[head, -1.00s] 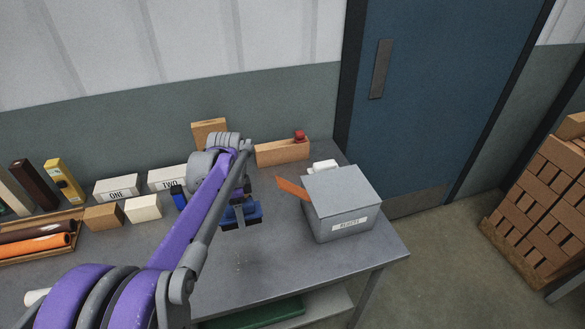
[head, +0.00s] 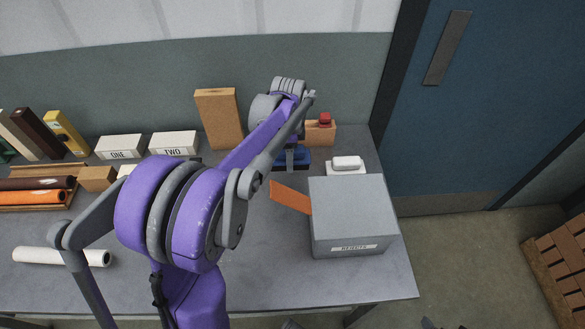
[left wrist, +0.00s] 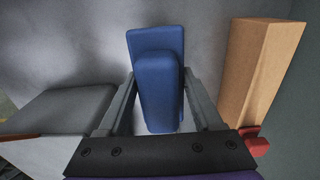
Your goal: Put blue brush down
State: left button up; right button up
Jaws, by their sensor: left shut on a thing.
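The blue brush (head: 301,157) is at the back of the grey table in the head view, partly hidden by my left arm. In the left wrist view the blue brush (left wrist: 156,48) shows as a wide blue base with a narrower blue grip on it. My left gripper (left wrist: 160,103) has a finger on each side of that grip and is shut on it. In the head view my left gripper (head: 291,160) is mostly covered by its own arm. I cannot tell whether the brush touches the table. My right gripper is not in view.
A grey lidded box (head: 350,215) with an orange flap stands right of the brush. A white brush-like item (head: 346,165) lies behind the box. A wooden block (head: 321,134) with a red item (head: 325,119) is just behind the blue brush. An upright wooden block (head: 219,118) stands left.

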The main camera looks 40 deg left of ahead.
aim_at(290, 177)
pick_arm(q)
jog(key=shift+f, duration=3.1)
jog(key=shift+f, duration=0.1)
jog(key=o, duration=1.5)
jog(key=shift+c, duration=0.2)
jog(key=shift+r, duration=0.25)
notch_tip(290, 177, up, 12)
jog(key=shift+f+p, duration=0.1)
jog(key=shift+p, duration=0.25)
